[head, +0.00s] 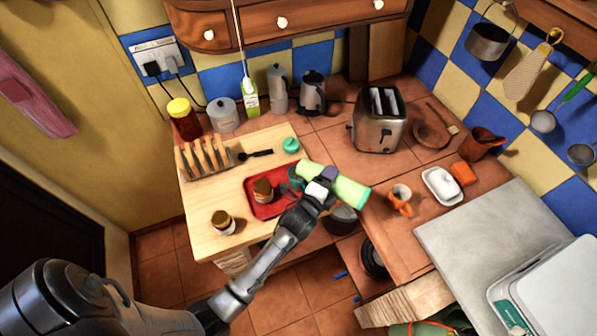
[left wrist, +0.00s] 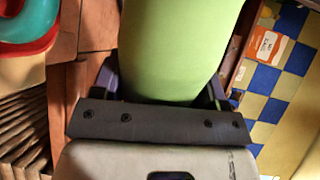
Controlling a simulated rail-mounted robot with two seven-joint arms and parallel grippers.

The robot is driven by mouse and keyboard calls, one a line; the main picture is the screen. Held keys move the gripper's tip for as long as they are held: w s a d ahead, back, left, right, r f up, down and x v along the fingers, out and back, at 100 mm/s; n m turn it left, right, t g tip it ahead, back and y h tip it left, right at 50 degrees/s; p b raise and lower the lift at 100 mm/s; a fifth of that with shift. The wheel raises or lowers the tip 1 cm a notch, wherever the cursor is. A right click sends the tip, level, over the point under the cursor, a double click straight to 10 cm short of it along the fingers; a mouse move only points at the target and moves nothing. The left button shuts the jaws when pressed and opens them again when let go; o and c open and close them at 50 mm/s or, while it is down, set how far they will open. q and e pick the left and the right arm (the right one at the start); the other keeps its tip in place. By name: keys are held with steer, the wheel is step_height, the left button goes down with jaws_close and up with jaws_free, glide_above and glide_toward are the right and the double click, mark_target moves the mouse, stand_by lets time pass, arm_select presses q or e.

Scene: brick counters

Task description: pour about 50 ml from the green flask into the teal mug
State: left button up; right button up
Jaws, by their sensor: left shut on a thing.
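The green flask (head: 347,188) is pale green and lies almost level in the air, its right end a little lower. My left gripper (head: 322,188) is shut around its middle. The flask's green body fills the upper middle of the left wrist view (left wrist: 180,45), between the fingers (left wrist: 165,90). Its mouth and any liquid cannot be made out. The teal mug (head: 295,180) shows partly behind the flask's left end, at the red tray's (head: 257,206) right side. A teal piece on red also shows top left in the left wrist view (left wrist: 28,22). My right gripper is out of view.
Jars (head: 223,221) stand on and beside the tray, on a pale wooden board. A teal round thing (head: 290,144) lies behind the tray. A toast rack (head: 205,157) is to the left. A toaster (head: 378,120) and an orange mug (head: 400,198) stand to the right.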

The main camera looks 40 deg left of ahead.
arm_select(q)
steer(key=shift+r, duration=0.1)
steer(key=shift+f+b, duration=0.3)
steer(key=shift+b, duration=0.05)
steer(key=m+b, duration=0.1)
steer(key=f+m+b, duration=0.1)
steer(key=b, duration=0.1)
steer(key=shift+w+d+f+m+y, duration=0.1)
steer(key=shift+d+f+m+y, duration=0.2)
steer(key=shift+d, duration=0.1)
steer(key=shift+d+m+b, duration=0.2)
steer(key=shift+m+b, duration=0.1)
steer(key=shift+b, duration=0.25)
steer(key=shift+r+m+p, duration=0.2)
steer(key=shift+m+p, duration=0.1)
steer(key=shift+p, duration=0.05)
steer(key=shift+a+m, duration=0.1)
steer(key=shift+m, duration=0.3)
steer(key=shift+f+y, duration=0.1)
steer(key=shift+y, duration=0.2)
